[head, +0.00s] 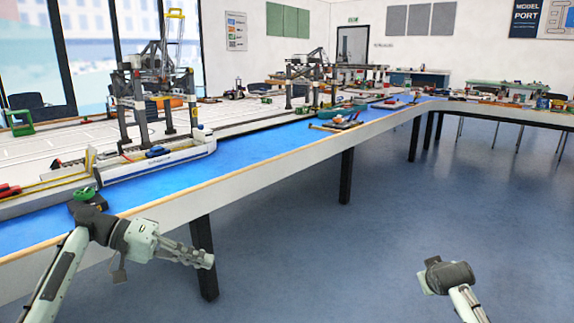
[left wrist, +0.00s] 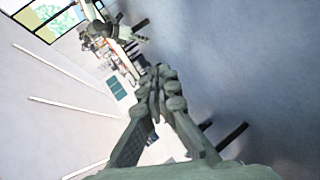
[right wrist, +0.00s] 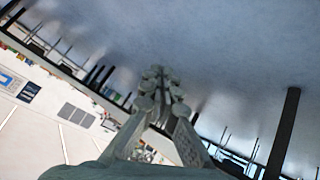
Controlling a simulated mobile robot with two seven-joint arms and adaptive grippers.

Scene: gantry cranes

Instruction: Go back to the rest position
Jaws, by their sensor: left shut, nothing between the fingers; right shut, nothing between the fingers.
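My left gripper (head: 200,256) is in front of the table at the lower left of the head view, over the floor and apart from the table edge. Its fingers are together and empty, as the left wrist view (left wrist: 158,85) also shows. My right arm comes in at the lower right of the head view over open floor, but its fingers do not show there. In the right wrist view my right gripper (right wrist: 158,80) has its fingers together with nothing between them.
A long table with a blue top strip (head: 250,150) runs from the left to the back. It bears a gantry crane (head: 155,95), a model ship (head: 160,160) and a second crane (head: 305,80). Black table legs (head: 203,255) stand behind my left gripper. The floor (head: 330,250) is clear.

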